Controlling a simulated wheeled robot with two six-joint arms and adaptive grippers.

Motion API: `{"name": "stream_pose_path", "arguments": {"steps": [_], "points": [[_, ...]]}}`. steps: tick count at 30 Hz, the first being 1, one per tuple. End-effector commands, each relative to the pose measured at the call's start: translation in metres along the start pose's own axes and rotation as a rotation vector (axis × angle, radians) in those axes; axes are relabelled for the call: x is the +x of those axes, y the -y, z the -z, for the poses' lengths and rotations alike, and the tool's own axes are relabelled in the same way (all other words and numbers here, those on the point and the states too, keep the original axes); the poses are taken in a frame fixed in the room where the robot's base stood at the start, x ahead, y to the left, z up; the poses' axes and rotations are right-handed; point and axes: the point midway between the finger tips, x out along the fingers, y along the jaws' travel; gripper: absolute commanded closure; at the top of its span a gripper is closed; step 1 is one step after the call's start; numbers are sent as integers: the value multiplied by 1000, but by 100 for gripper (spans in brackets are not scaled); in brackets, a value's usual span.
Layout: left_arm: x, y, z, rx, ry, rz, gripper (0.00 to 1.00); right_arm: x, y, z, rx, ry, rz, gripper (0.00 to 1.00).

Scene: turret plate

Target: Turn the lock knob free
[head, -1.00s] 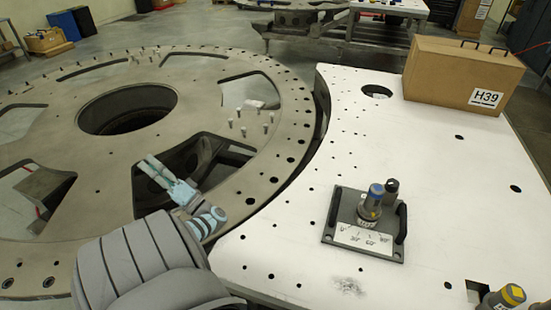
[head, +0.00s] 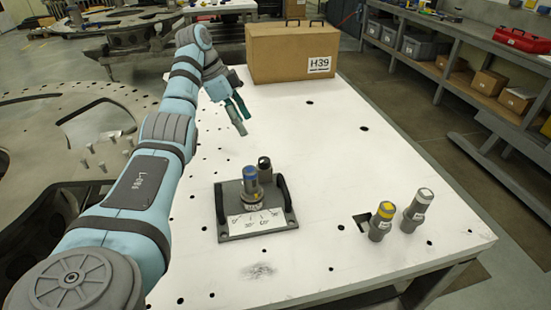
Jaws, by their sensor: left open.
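A dark square fixture plate (head: 228,235) with two side handles lies on the white table. On it stands a grey knob with a blue top (head: 250,180), above a white angle scale (head: 256,222). A shorter black-topped knob (head: 264,168) stands close behind it and is partly hidden. I cannot tell which of the two is the lock knob. My left gripper (head: 237,114) is open and empty, above the table behind the fixture, with its fingers pointing down and apart from both knobs. My right gripper is not in view.
A cardboard box (head: 290,55) marked H39 stands at the table's back. A yellow-topped cylinder (head: 382,220) and a white-topped one (head: 417,210) stand at the front right beside a square cutout. The table's right middle is clear. A turret ring (head: 110,95) lies left.

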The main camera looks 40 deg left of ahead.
Motion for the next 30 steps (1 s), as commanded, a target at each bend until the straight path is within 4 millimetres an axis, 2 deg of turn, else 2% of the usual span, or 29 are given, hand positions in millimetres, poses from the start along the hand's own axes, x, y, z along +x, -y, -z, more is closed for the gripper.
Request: {"name": "stream_pose_path", "arguments": {"steps": [2,5,12,16,21,27,30], "points": [[8,-2,2,19,-11,0,49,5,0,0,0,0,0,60],[31,-2,1,17,-7,-2,49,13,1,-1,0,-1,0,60],[98,-3,4,16,-6,-5,49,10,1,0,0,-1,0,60],[126,-3,5,15,-6,-4,49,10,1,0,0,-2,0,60],[141,-2,5,16,-5,-1,49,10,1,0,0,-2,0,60],[142,-2,5,16,-5,0,49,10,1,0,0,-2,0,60],[141,-2,5,15,-5,0,63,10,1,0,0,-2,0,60]]}}
